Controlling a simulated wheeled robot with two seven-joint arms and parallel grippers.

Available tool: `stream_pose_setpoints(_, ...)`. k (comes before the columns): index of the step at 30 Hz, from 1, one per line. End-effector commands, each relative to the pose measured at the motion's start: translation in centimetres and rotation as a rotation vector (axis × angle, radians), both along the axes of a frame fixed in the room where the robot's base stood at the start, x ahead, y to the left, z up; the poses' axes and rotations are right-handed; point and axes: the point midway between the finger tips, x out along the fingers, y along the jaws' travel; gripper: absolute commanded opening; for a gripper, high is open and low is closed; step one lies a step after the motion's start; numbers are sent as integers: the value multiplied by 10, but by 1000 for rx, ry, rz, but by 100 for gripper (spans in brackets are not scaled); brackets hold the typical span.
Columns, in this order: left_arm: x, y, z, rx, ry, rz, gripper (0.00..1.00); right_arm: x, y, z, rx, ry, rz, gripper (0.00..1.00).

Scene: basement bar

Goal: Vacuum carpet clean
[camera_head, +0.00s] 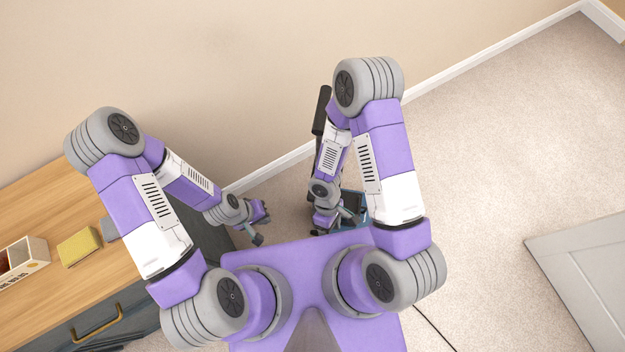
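The beige carpet (500,160) covers the floor, with a large clear stretch on the right. What looks like an upright vacuum stands near the wall, mostly hidden behind my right arm. Its dark upper part (321,112) shows beside the arm, and a blue part (360,202) shows low by the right gripper. My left gripper (262,225) is open and empty, beside the cabinet. My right gripper (335,223) is low in front of the vacuum. Whether its fingers touch or hold the vacuum cannot be made out.
A wooden-topped cabinet (55,222) stands at left with a yellow box (79,246) and a white box (22,260) on it. A grey panel (590,265) is at right. A thin dark cord (432,325) lies on the carpet. The wall runs behind.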

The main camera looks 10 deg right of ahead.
Motion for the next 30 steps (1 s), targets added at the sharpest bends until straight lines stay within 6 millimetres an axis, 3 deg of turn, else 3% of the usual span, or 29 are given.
stream_pose_setpoints(1, 0, 0, -18, 0, 0, 1, 0, -5, -12, -19, -64, 19, 182, 59)
stream_pose_setpoints(4, 0, 0, -36, 0, 0, 1, 0, 7, -42, -33, -220, 23, 533, 59)
stream_pose_setpoints(8, 0, 0, -59, 0, 0, 0, 0, 59, -63, -43, -466, -55, 989, 59)
stream_pose_setpoints(12, 0, 0, -79, 0, 0, 0, 0, 127, -44, -39, -711, -223, 1386, 59)
stream_pose_setpoints(15, 0, 0, -88, 0, 0, 0, 0, 158, -17, -33, -829, -344, 1569, 59)
stream_pose_setpoints(21, 0, 0, -93, 0, 0, 0, 0, 182, 15, -24, -932, -476, 1725, 59)
stream_pose_setpoints(30, 0, 0, -92, 0, 0, 0, 0, 183, 17, -22, -936, -484, 1733, 59)
